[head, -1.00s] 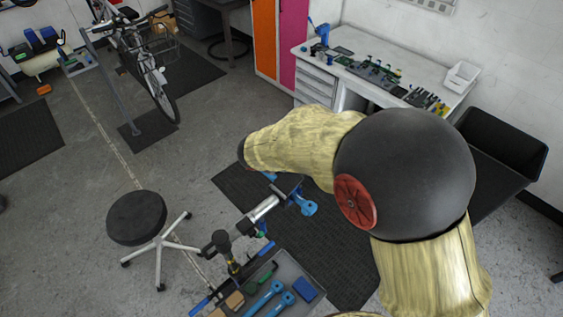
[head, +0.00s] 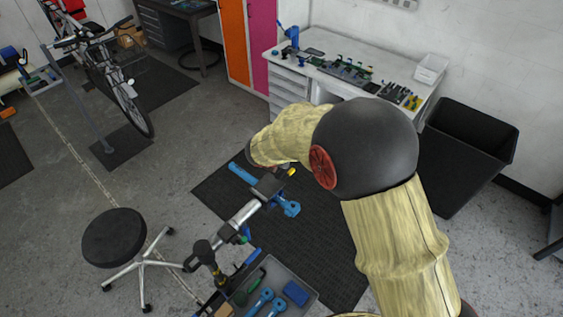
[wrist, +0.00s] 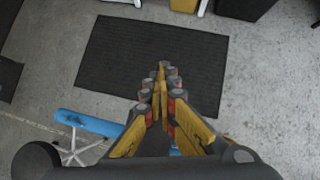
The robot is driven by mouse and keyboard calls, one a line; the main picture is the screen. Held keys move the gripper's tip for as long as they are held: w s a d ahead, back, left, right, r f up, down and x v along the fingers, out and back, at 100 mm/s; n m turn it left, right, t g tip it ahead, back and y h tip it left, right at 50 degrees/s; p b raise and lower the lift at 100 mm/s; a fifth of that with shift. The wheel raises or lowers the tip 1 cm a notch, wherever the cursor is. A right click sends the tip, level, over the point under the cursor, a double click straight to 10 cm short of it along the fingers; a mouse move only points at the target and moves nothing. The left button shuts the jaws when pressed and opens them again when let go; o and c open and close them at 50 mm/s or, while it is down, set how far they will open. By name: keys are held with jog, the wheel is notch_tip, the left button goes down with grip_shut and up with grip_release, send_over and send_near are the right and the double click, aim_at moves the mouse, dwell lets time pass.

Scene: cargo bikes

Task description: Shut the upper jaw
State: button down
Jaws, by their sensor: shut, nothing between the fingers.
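A repair stand's clamp is in the middle of the head view, with a dark clamp head (head: 268,187) on a silver tube. One blue jaw arm (head: 241,173) sticks out to its upper left, and a blue part with a round end (head: 290,208) is at its right. I cannot tell for sure which is the upper jaw. My gripper is mostly hidden behind my arm in the head view. In the wrist view my gripper (wrist: 161,72) has its yellow fingers together and empty, above the black mat. A blue bar (wrist: 88,123) lies left of the fingers, apart from the tips.
A tool tray (head: 312,285) is at the front below the clamp. A black stool (head: 114,237) stands to its left. A workbench (head: 330,62) and a black bin (head: 468,140) are behind on the right. A bike (head: 120,92) stands at the back left.

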jog(key=shift+w+d+f+b, duration=0.15)
jog(key=shift+w+f+b, duration=0.1)
jog(key=shift+f, duration=0.25)
jog(key=shift+w+d+f+b, duration=0.1)
jog(key=shift+d+f+b, duration=0.1)
jog(key=shift+f, duration=0.25)
jog(key=shift+r, duration=0.1)
jog(key=w+d+r+p, duration=0.1)
jog(key=d+r+p, duration=0.2)
jog(key=r, duration=0.9)
jog(key=shift+d, duration=0.75)
